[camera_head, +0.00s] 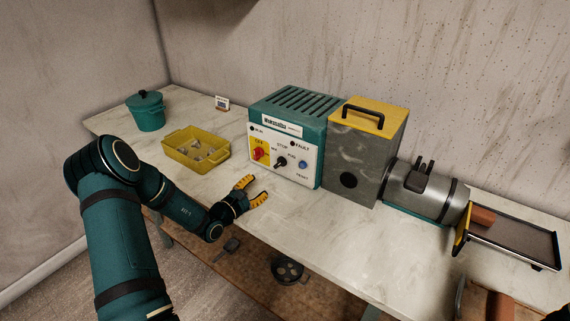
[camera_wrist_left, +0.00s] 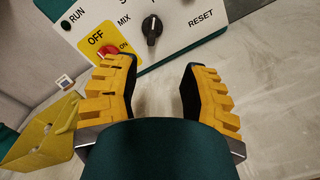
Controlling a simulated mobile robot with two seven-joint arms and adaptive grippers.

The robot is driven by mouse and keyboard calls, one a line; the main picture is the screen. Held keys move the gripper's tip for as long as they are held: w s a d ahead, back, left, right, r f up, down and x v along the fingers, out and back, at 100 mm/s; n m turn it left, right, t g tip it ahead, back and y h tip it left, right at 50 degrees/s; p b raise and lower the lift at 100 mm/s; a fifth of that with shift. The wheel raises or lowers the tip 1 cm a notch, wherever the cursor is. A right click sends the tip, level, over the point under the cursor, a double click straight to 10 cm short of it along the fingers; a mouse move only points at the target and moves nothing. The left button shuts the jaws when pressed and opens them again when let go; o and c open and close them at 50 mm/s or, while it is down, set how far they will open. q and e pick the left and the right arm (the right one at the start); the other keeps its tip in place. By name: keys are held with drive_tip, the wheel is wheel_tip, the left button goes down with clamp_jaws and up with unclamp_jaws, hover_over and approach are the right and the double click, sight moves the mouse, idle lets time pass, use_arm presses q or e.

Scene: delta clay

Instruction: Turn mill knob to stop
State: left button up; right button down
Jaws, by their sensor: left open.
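The mill knob (camera_head: 281,161) is a black rotary knob on the white front panel (camera_head: 305,152) of the teal control box (camera_head: 302,108). It sits among the labels MIX, STOP and PUG. In the left wrist view the knob (camera_wrist_left: 152,28) shows at the top, beyond the fingers; I cannot tell surely which label it points to. My left gripper (camera_head: 255,191) is open and empty, in front of and below the panel, apart from the knob. Its yellow fingers (camera_wrist_left: 147,72) stand wide apart in the wrist view. My right gripper is not in view.
A red switch (camera_head: 258,153) on a yellow plate is left of the knob; a blue reset button (camera_head: 302,163) is right. A grey hopper box (camera_head: 362,160), steel barrel (camera_head: 430,196) and tray (camera_head: 515,245) stand right. A yellow bin (camera_head: 195,150) and teal pot (camera_head: 147,111) stand left.

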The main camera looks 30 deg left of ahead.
sight(278, 165)
use_arm(q)
drive_tip(key=shift+w+a+r+y, duration=0.15)
drive_tip(key=shift+a+r+y, duration=0.15)
drive_tip(key=shift+a, duration=0.1)
drive_tip(key=shift+w+d, duration=0.1)
drive_tip(key=shift+w, duration=0.15)
drive_tip(key=w, duration=0.4)
drive_tip(key=w+b, duration=0.1)
drive_tip(key=w, duration=0.3)
drive_tip(key=w+d+b, duration=0.1)
drive_tip(key=w, duration=0.4)
drive_tip(key=shift+s, duration=0.1)
clamp_jaws()
